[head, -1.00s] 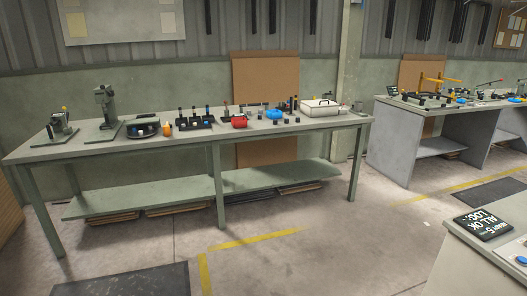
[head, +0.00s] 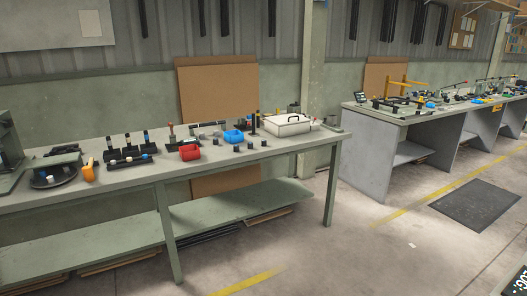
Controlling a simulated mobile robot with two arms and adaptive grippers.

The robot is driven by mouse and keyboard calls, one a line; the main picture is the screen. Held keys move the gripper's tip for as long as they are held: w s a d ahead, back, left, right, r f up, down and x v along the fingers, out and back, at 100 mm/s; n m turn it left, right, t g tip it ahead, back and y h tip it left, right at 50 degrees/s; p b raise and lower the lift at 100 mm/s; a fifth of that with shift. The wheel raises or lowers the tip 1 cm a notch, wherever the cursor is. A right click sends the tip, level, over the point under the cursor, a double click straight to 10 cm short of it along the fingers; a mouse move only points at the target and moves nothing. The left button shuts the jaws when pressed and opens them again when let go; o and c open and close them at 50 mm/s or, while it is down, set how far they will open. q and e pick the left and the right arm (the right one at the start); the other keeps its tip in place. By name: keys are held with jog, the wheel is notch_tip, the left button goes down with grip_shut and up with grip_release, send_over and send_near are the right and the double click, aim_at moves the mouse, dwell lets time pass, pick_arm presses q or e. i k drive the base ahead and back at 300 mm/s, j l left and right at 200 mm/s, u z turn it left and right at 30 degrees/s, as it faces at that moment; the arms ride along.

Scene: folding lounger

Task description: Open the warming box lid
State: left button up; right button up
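The warming box (head: 291,126) appears to be the white box near the right end of the near workbench (head: 230,156) in the head view. Its lid (head: 291,119) looks shut, with a dark handle on top. Neither of my grippers is in view, and the box is some way off from me.
A second bench (head: 400,118) stands at the right. The floor (head: 350,262) in front is clear, with a dark mat (head: 474,204).

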aim_at(285, 120)
jog(key=i+l+z, duration=0.15)
jog(key=i, duration=0.65)
jog(key=i+l+z, duration=0.15)
jog(key=i, duration=0.65)
